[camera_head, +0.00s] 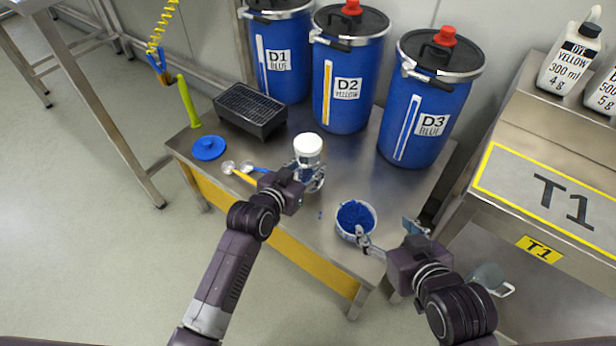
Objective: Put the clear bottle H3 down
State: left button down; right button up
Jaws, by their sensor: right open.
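The clear bottle H3 (308,151), with a white cap, is upright at the middle of the steel bench (345,165). No label on it is readable. My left gripper (312,181) is around its lower part and looks shut on it. The gripper hides the bottle's base, so I cannot tell whether it touches the bench. My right gripper (388,234) is open near the bench's front right edge. One of its fingers is at the rim of a white tub of blue material (342,226); whether it touches is unclear.
Blue drums D1 (279,60), D2 (348,89) and D3 (430,124) stand along the back. A black tray (251,110), blue lid (208,148) and scoops (243,176) are at the left. The T1 table (555,195) is at the right. Some bench is clear right of the bottle.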

aim_at(303, 181)
pick_arm(q)
notch_tip(303, 181, down, 4)
jog(key=shift+r+b, duration=0.25)
jog(key=shift+b, duration=0.45)
pick_arm(e)
jog(key=w+a+r+t+y, duration=0.1)
jog(key=w+a+r+t, duration=0.1)
jog(key=r, duration=0.5)
jog(key=shift+w+t, duration=0.9)
jog(key=shift+w, duration=0.3)
pick_arm(q)
jog(key=c, duration=1.2)
grip_release()
jog(key=shift+f, duration=0.1)
